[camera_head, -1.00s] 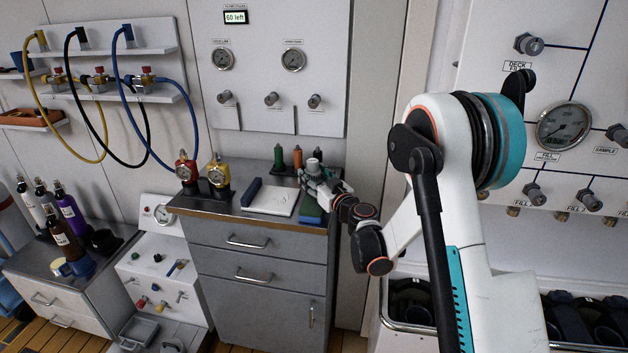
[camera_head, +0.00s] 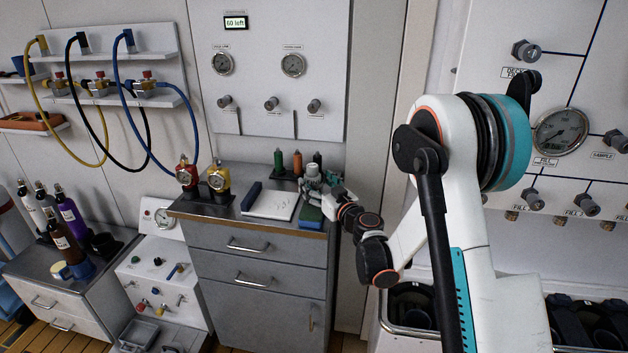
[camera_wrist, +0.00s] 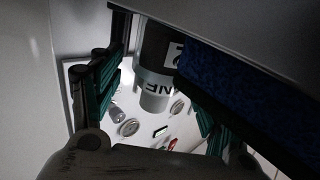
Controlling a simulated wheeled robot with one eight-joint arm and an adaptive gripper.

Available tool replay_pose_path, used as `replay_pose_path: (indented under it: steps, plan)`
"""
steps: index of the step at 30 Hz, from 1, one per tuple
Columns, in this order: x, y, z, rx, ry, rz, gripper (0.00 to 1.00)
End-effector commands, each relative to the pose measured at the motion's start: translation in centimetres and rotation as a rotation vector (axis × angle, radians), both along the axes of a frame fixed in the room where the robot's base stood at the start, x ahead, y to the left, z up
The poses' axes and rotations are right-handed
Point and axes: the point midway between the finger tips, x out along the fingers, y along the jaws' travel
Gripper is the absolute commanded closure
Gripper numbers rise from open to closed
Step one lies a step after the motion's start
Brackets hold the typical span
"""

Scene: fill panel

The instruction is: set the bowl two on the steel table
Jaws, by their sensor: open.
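The steel table (camera_head: 225,208) is the grey drawer cabinet with a metal top, left of my arm. My gripper (camera_head: 318,186) is over its right back corner. In the wrist view my gripper (camera_wrist: 155,103) is open, with one finger on each side of a dark and grey cylinder (camera_wrist: 155,75) marked with a 2, probably bowl two. Whether the fingers touch it cannot be told. In the head view its grey top (camera_head: 312,169) shows at the gripper, and the fingers hide much of the rest.
A blue block (camera_head: 310,214) lies close to the gripper; its blue textured side (camera_wrist: 238,88) fills the right of the wrist view. A white tray (camera_head: 270,204), a dark blue bar (camera_head: 251,196), small bottles (camera_head: 297,162) and two gauges (camera_head: 219,177) occupy the tabletop.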

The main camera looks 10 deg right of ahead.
Motion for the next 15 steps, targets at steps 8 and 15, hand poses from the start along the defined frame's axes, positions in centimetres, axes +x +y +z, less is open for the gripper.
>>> replay_pose_path:
  steps: [8,15]
  plan:
    - [-5.6,-2.1,0.3,0.000,0.000,-0.001,0.31]
    - [-8.5,-3.1,-0.2,0.000,0.000,0.001,0.31]
